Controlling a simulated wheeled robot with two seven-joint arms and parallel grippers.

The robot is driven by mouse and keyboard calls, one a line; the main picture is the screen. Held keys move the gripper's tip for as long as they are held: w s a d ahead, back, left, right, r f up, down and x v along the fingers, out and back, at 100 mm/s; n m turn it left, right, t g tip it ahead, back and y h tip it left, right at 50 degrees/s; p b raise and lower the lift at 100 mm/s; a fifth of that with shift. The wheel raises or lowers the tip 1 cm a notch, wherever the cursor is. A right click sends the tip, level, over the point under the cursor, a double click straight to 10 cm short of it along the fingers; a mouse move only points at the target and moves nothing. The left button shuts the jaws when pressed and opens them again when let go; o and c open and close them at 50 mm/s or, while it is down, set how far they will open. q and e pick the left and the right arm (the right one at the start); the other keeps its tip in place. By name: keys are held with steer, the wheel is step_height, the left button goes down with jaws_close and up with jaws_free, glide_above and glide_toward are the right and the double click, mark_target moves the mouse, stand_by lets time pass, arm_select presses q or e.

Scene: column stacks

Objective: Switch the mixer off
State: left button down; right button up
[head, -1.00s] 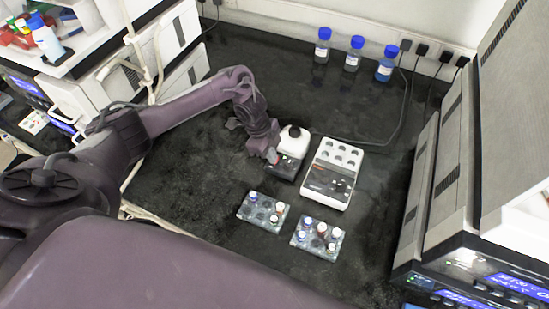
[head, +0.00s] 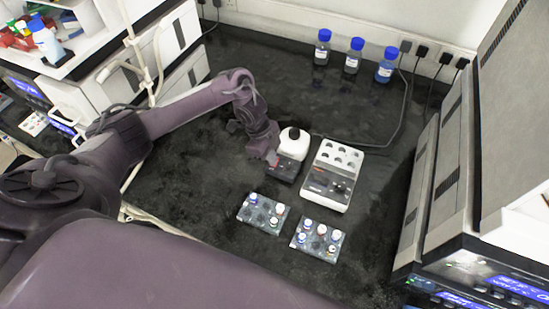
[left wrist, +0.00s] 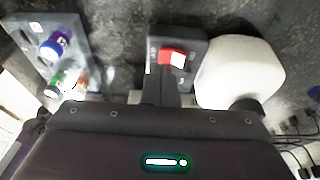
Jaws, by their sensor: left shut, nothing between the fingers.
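The mixer has a white rounded top (head: 294,143) and a dark base (head: 283,170); it stands mid-bench in the head view. In the left wrist view its white top (left wrist: 238,72) is at right, and a red rocker switch (left wrist: 172,57) sits on its dark base beside it. My left gripper (head: 271,160) is shut and empty, pointing down at the switch end of the base. In the left wrist view the gripper's body fills the bottom. I cannot tell whether the fingertips touch the switch. My right gripper is not in view.
A white block with round wells (head: 332,175) stands right of the mixer. Two vial racks (head: 263,213) (head: 317,240) lie in front. Three blue-capped bottles (head: 353,55) stand at the back. A grey instrument (head: 440,190) bounds the right. The bench's back left is clear.

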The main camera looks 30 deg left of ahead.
arm_select(q)
steer(key=shift+r+p, duration=1.7)
steer(key=shift+r, duration=0.45)
steer(key=shift+f, duration=0.1)
